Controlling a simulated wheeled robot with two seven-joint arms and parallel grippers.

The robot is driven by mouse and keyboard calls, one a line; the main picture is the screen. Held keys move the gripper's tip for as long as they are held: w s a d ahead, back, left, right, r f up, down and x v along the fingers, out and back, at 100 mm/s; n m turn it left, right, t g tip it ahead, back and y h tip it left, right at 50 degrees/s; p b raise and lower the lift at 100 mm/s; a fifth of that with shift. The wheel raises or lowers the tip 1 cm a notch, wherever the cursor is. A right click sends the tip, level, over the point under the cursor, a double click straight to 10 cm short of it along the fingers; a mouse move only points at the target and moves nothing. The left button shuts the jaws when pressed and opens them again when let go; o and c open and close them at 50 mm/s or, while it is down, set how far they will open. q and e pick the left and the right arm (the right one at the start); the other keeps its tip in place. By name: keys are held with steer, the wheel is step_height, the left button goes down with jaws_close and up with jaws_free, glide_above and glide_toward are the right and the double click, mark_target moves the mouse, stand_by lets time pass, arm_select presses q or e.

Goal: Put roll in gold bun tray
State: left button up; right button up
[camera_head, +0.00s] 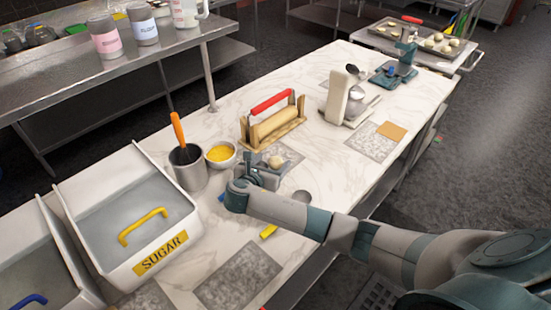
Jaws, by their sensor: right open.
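A small round beige roll (276,162) is on the marble counter, just beyond my right gripper (262,174). The gripper is open, and its fingers are close to the roll's near side. I cannot tell whether they touch it. A shallow baking tray (375,37) with several pale buns is on a cart at the far right, well away from the gripper. Its colour looks dull, and I cannot tell if it is gold. My left gripper is not in view.
A white sugar bin (190,232), a metal pot (190,176) and a yellow-filled bowl (221,155) stand to the left. A wooden rack with a rolling pin (272,124), a stand mixer (340,97) and a blue-green scale (393,74) stand along the counter. Grey mats lie between.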

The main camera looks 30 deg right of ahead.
mark_target(276, 161)
steer(key=shift+x, duration=1)
steer(key=c, duration=1.2)
steer(key=shift+r, duration=0.15)
steer(key=shift+r, duration=0.45)
steer(key=r, duration=0.1)
steer(key=r+b, duration=0.1)
steer(key=r, duration=0.1)
steer(key=shift+s+d+r, duration=0.1)
steer(key=shift+s+d, duration=0.1)
steer(key=shift+d, duration=0.05)
steer(key=s+d+r+b, duration=0.3)
steer(key=s+d+r, duration=0.3)
steer(key=d, duration=0.2)
steer(key=shift+s+d+r, duration=0.3)
steer(key=shift+d+r, duration=0.05)
